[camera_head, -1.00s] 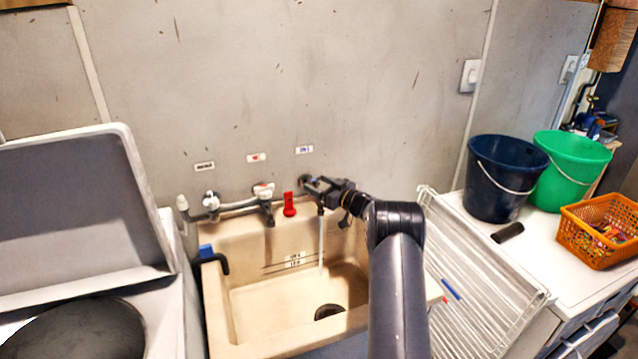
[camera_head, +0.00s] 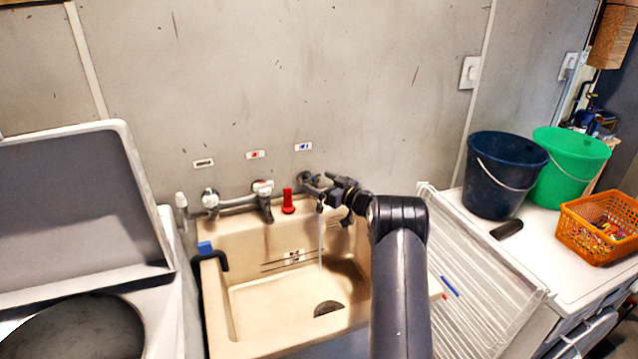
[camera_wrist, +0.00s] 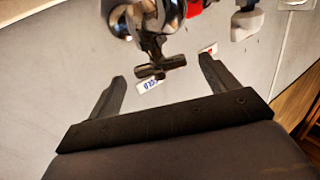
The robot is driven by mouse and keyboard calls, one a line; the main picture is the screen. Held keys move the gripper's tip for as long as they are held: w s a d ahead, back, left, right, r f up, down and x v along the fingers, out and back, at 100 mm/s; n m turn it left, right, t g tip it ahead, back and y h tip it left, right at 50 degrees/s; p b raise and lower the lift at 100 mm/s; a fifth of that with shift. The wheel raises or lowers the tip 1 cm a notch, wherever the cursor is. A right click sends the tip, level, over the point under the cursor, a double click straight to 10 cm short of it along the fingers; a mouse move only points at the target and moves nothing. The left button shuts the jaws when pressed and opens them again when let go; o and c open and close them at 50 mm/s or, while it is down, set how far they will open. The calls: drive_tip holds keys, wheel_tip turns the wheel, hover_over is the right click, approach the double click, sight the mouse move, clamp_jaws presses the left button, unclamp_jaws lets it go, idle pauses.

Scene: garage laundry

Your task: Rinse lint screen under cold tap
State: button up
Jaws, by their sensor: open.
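The cold tap (camera_head: 310,181) is on the wall over the right side of the beige sink (camera_head: 214,300). A thin stream of water (camera_head: 321,240) runs from it into the basin. My gripper (camera_head: 328,187) is at this tap. In the wrist view my gripper (camera_wrist: 160,84) is open, with its two fingers apart on either side of the metal cross handle (camera_wrist: 160,67). A label reading COLD (camera_wrist: 149,87) shows behind the handle. I cannot make out a lint screen in either view.
Two more taps (camera_head: 210,199) (camera_head: 264,188) and a red object (camera_head: 288,201) are left of the cold tap. A white ribbed rack (camera_head: 480,275) lies right of the sink. Buckets (camera_head: 505,175) (camera_head: 568,168) and an orange basket (camera_head: 598,225) stand on the right-hand white top.

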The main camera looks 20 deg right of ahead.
drive_tip(key=b+v, duration=0.2)
drive_tip(key=v, duration=0.7)
drive_tip(key=shift+s, duration=0.3)
drive_tip(key=shift+d, duration=0.1)
drive_tip(key=p+x, duration=0.2)
drive_tip(key=x, duration=0.9)
drive_tip(key=shift+p, duration=0.35)
drive_tip(key=shift+s+m+h+b, duration=0.1)
drive_tip(key=shift+m+h+b, duration=0.25)
drive_tip(key=shift+m+h, duration=0.05)
drive_tip(key=shift+t, duration=0.3)
drive_tip(key=shift+d, duration=0.1)
